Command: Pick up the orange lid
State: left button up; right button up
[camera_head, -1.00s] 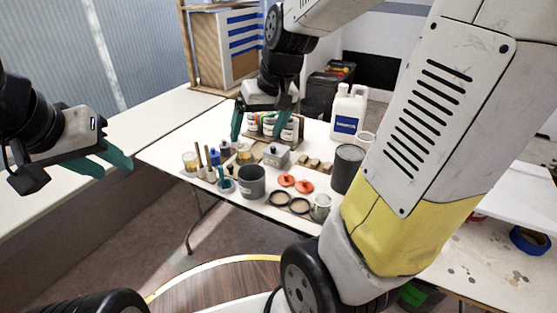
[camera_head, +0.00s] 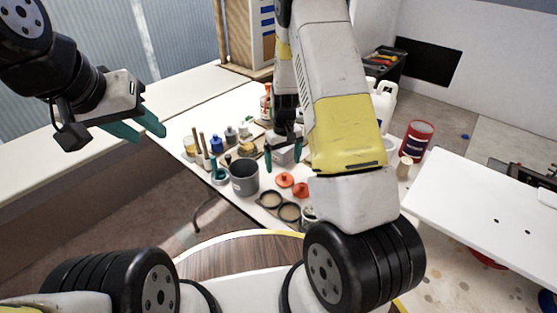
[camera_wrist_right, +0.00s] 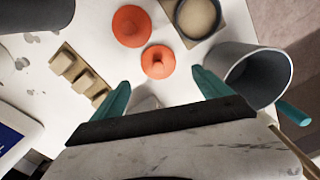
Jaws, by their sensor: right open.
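Two orange lids with small knobs lie flat on the white table, one lid (camera_head: 284,180) a little farther back and left of the other lid (camera_head: 300,190). In the right wrist view one lid (camera_wrist_right: 131,26) is farther out and the other lid (camera_wrist_right: 158,62) is nearer, just beyond the fingertips. My right gripper (camera_head: 283,157) is open and empty, above the table behind the lids. Its teal fingers also show in the right wrist view (camera_wrist_right: 161,88), spread apart. My left gripper (camera_head: 138,127) is open and empty, off to the left, away from the lids.
A grey cup (camera_head: 244,179) stands left of the lids, and dark rings (camera_head: 268,199) lie in front. Wooden blocks (camera_wrist_right: 78,75) lie left of the right fingers in the wrist view. Bottles and brushes (camera_head: 205,150) crowd the table's left. A red can (camera_head: 416,141) is at right.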

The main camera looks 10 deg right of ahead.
aim_at(285, 174)
jog(key=f, duration=0.4)
jog(key=shift+s+d+f, duration=0.2)
jog(key=shift+s+f, duration=0.15)
jog(key=shift+f, duration=0.6)
jog(key=c, duration=1.4)
jog(key=shift+r, duration=0.1)
